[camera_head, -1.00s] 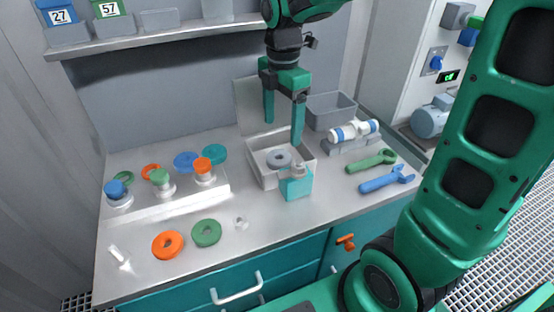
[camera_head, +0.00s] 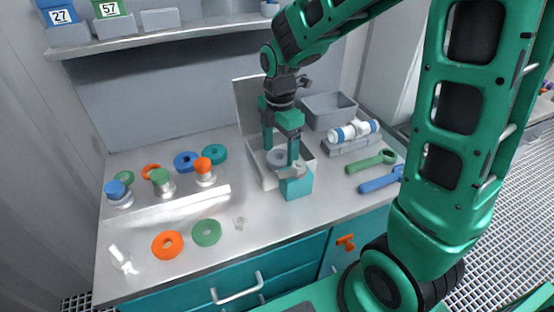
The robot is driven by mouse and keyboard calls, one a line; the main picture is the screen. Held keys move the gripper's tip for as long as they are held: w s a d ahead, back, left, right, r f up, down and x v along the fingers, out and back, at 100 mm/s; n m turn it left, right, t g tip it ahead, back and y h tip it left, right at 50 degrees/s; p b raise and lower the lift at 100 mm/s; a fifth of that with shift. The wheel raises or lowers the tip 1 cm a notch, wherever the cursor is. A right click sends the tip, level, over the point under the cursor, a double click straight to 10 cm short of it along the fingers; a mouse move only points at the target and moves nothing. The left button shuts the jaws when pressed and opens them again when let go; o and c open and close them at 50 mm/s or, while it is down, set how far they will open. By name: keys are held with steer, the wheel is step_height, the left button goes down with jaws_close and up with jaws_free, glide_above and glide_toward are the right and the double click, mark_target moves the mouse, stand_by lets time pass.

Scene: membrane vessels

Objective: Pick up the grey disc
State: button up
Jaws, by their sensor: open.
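The grey disc (camera_head: 276,158) is a ring lying in a light open box (camera_head: 258,176) near the middle of the bench. My gripper (camera_head: 280,156) points down at the box, its two green fingers apart. In the picture one finger is left of the disc and the other crosses its right side. The right finger hides part of the disc. I cannot tell whether the fingers touch it.
A teal block (camera_head: 296,187) with a grey piece on top stands at the box's front. An orange ring (camera_head: 167,244) and a green ring (camera_head: 206,232) lie front left. Capped vessels (camera_head: 162,182) stand behind. Wrenches (camera_head: 371,162) and a white cylinder (camera_head: 354,131) are at right.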

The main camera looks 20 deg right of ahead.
steer(key=c, duration=1.2)
steer(key=shift+r, duration=0.15)
